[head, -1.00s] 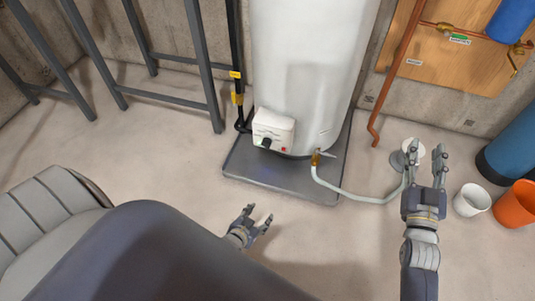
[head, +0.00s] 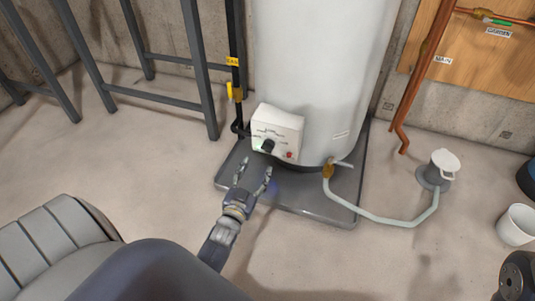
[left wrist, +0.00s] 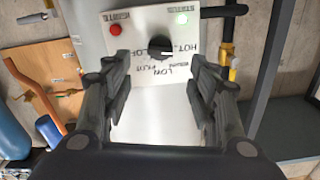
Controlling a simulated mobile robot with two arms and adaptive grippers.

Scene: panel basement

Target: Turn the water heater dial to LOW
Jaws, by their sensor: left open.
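The water heater (head: 320,70) is a tall white tank with a white control box (head: 277,125) low on its front. The black dial (head: 267,146) sits on the box face, with a red button (head: 290,154) to its right. In the left wrist view the dial (left wrist: 160,46) is ringed by lettering including HOT and LOW; I cannot tell its exact setting. My left gripper (head: 256,168) is open and empty, just below and in front of the box. In the left wrist view its fingers (left wrist: 160,78) flank the box face, apart from the dial. My right gripper is out of view.
A grey drain pan (head: 310,209) lies under the tank. A pale hose (head: 385,218) runs from the brass valve (head: 328,171) to a floor drain (head: 437,172). A black gas pipe (head: 235,60) and a metal frame (head: 190,65) stand left. A white bucket (head: 517,224) is at right.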

